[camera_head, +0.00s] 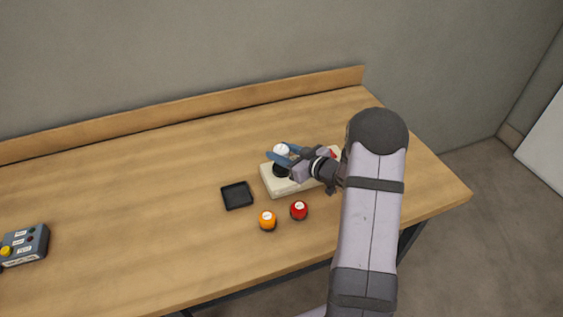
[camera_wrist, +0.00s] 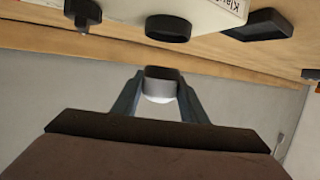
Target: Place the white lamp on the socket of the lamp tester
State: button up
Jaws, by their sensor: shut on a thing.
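The white lamp (camera_head: 281,149) is held between the blue-grey fingers of my gripper (camera_head: 282,158). In the wrist view the lamp (camera_wrist: 159,92), with its dark base, sits between both fingertips (camera_wrist: 157,84), which are shut on it. The lamp tester (camera_head: 272,185) is a cream box under my gripper, partly hidden by it. Its round black socket (camera_head: 281,171) shows just below the lamp. In the wrist view the socket (camera_wrist: 167,28) on the tester (camera_wrist: 205,14) is apart from the lamp, with a visible gap.
A black square tray (camera_head: 237,195) lies left of the tester. An orange lamp (camera_head: 268,220) and a red lamp (camera_head: 299,210) stand in front of it. A grey control box (camera_head: 25,245) with a yellow button is at far left. The table's middle left is clear.

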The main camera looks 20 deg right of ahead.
aim_at(281, 169)
jog(key=shift+f+p, duration=0.45)
jog(key=shift+f, duration=1.85)
jog(key=shift+f, duration=0.15)
jog(key=shift+f+b, duration=0.25)
jog(key=shift+b, duration=0.1)
jog(key=o, duration=1.1)
jog(key=shift+s, duration=0.1)
